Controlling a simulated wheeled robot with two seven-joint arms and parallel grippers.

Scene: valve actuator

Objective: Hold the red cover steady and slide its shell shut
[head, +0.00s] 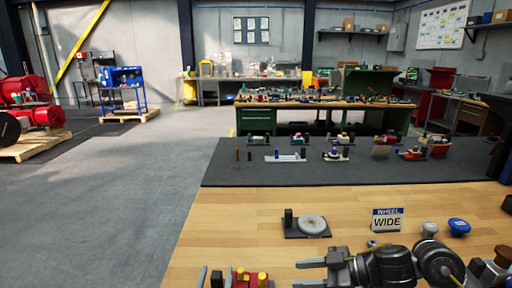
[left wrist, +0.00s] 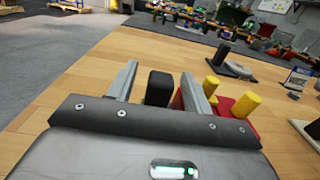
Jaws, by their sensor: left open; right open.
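The red cover (head: 240,284) with yellow posts is at the bottom edge of the head view, partly cut off. In the left wrist view the red cover (left wrist: 244,121) lies just right of my left gripper's right finger. A black upright block (left wrist: 158,87) stands between the open fingers of my left gripper (left wrist: 158,70), with a gap on the left; contact on the right is unclear. In the head view my left gripper (head: 215,275) shows only as fingertips. My right gripper (head: 305,273) is open and empty, right of the cover, its fingers pointing left.
A grey disc on a dark base (head: 311,225) sits behind my right gripper. A "WHEEL WIDE" sign (head: 387,220), a blue knob (head: 459,226) and a grey knob (head: 430,228) stand to the right. The wooden tabletop (head: 230,225) left of the disc is clear.

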